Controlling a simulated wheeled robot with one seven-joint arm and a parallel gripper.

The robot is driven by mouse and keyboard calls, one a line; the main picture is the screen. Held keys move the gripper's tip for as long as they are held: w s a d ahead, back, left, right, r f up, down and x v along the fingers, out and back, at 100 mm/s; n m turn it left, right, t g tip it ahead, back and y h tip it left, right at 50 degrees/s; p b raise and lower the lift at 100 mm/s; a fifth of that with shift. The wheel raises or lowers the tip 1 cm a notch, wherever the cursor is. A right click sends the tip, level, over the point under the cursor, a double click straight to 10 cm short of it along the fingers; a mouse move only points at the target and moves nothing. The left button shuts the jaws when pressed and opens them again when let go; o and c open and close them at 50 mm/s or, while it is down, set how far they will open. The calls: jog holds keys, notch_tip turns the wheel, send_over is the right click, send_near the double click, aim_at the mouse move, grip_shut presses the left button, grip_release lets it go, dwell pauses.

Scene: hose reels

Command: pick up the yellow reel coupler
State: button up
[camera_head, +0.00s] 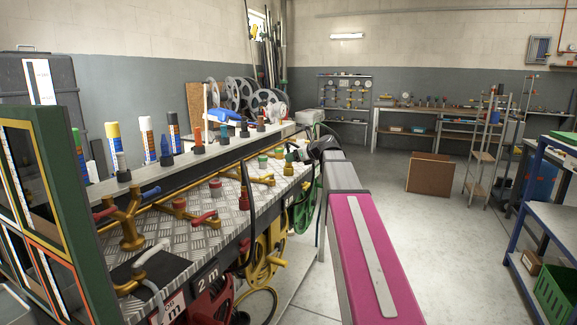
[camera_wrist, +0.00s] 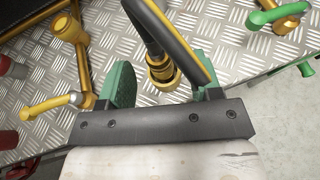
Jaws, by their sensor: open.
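The yellow reel coupler (camera_wrist: 163,72) is a brass-yellow ringed fitting at the end of a black hose with a yellow stripe, in the wrist view. My gripper (camera_wrist: 161,82) is open, with one green finger to the left of the coupler and the other to the right. A gap shows between the coupler and the left finger; the hose passes close to the right finger, and I cannot tell if they touch. In the head view, the dark end of my arm is over the far end of the bench and the coupler cannot be made out.
The tread-plate bench (camera_head: 205,215) carries several valves. In the wrist view a yellow valve (camera_wrist: 66,28) stands left and a green-levered valve (camera_wrist: 280,14) upper right. A yellow reel (camera_head: 262,258) and a green reel (camera_head: 303,213) hang below the bench edge.

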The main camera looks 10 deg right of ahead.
jog(key=shift+x, duration=2.65)
jog(key=shift+s+f, duration=0.15)
jog(key=shift+f, duration=0.05)
jog(key=c, duration=1.1)
